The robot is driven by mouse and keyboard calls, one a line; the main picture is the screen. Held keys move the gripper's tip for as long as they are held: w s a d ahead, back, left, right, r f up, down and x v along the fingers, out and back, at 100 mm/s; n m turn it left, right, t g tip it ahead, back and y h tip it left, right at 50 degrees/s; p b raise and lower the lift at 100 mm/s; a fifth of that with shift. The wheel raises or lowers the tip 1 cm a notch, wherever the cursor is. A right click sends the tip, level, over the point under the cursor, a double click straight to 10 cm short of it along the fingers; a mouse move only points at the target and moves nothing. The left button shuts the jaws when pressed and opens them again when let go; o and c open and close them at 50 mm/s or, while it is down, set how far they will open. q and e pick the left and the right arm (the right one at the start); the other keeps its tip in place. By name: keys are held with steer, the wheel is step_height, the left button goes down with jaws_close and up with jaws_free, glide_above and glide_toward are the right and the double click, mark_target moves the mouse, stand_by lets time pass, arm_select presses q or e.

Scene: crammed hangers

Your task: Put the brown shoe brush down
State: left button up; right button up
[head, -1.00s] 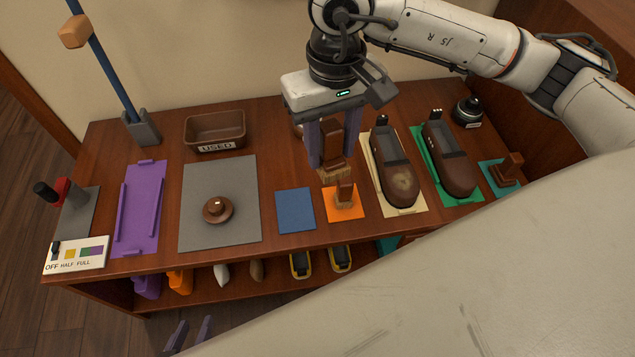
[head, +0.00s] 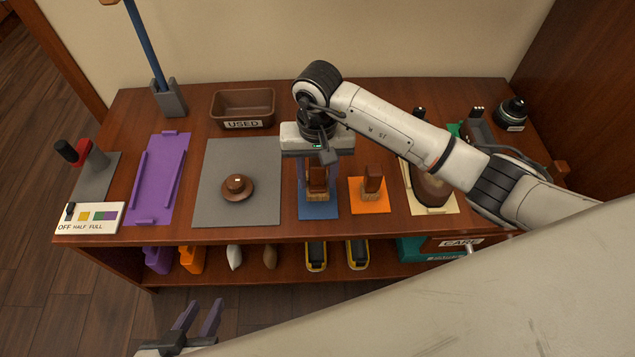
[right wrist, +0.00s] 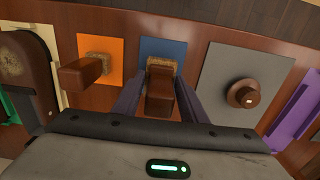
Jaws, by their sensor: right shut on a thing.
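My right gripper (head: 318,196) is shut on a brown shoe brush (head: 318,179), holding it upright, bristles down, over the blue mat (head: 318,213). In the right wrist view the brush (right wrist: 160,92) sits between the fingers, its bristles over the blue mat (right wrist: 150,43). I cannot tell whether the bristles touch the mat. A second brown brush (head: 372,180) stands on the orange mat (head: 369,206) just to the right. My left gripper (head: 199,318) is open and empty, low in front of the table.
A brown bin marked USED (head: 243,108) stands behind. A brown shoe (head: 430,188) is at right, partly hidden by my right arm. A purple tray (head: 160,180) lies farther left.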

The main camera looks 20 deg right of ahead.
mark_target(317, 185)
step_height(317, 185, down, 3)
steer(key=shift+r, duration=0.2)
steer(key=shift+f+b, duration=0.2)
steer(key=shift+b, duration=0.1)
steer(key=o, duration=1.2)
